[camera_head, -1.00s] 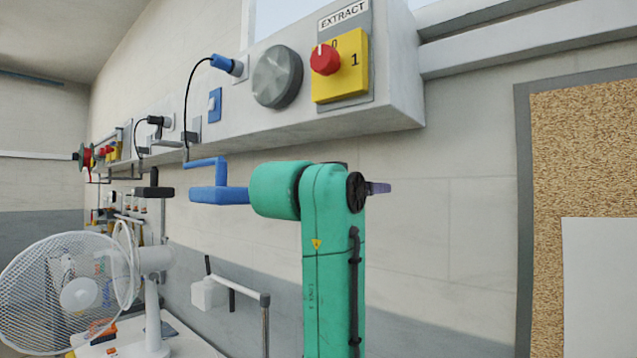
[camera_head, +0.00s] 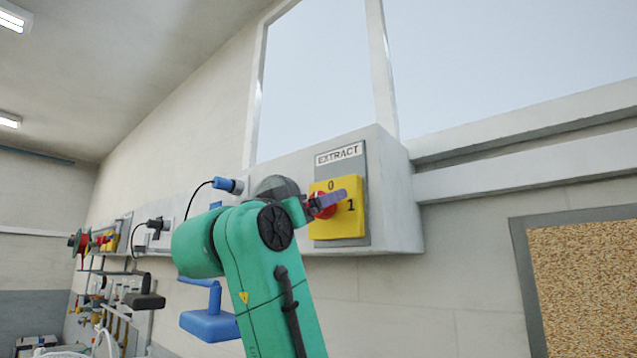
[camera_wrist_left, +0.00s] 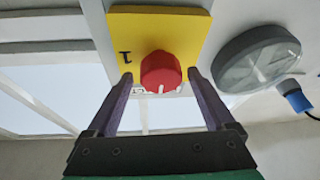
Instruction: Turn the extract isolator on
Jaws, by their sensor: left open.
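The extract isolator is a yellow plate (camera_head: 350,222) with a red knob (camera_head: 322,206), under an EXTRACT label (camera_head: 339,154). Marks 0 and 1 show on the plate. In the left wrist view the red knob (camera_wrist_left: 161,72) has its white pointer line toward the label side, where the 0 is, and the 1 lies to the left. My left gripper (camera_wrist_left: 160,77) is open, its two purple fingertips on either side of the knob with small gaps showing. In the head view my left gripper (camera_head: 325,201) partly covers the knob. My right gripper is not in view.
A round grey dial (camera_wrist_left: 257,60) sits beside the isolator on the same white wall box (camera_head: 392,205). A blue plug (camera_head: 228,185) with a black cable is further left. A cork board (camera_head: 588,285) hangs at the lower right.

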